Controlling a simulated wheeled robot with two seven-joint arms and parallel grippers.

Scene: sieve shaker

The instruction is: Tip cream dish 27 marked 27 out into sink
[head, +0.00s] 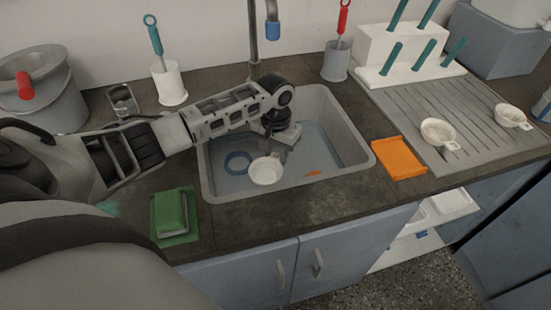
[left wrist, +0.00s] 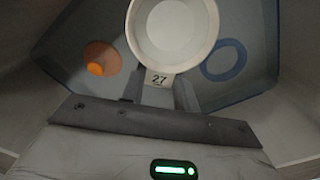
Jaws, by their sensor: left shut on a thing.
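The cream dish 27 (head: 265,171) is a small round cup with a handle tab. In the left wrist view the dish (left wrist: 172,35) carries the number 27 on its tab. My left gripper (head: 279,153) is shut on this tab and holds the dish over the sink (head: 213,186). The dish looks about upright, with its open side up. A paler round area shows inside it; I cannot tell whether that is contents or the bare bottom. My right gripper is not in view.
In the sink lie a blue ring (head: 237,162) and an orange thing (head: 313,173). Two similar dishes (head: 438,132) (head: 512,117) stand on the drainboard (head: 410,108) at right. The tap (head: 253,35) rises behind.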

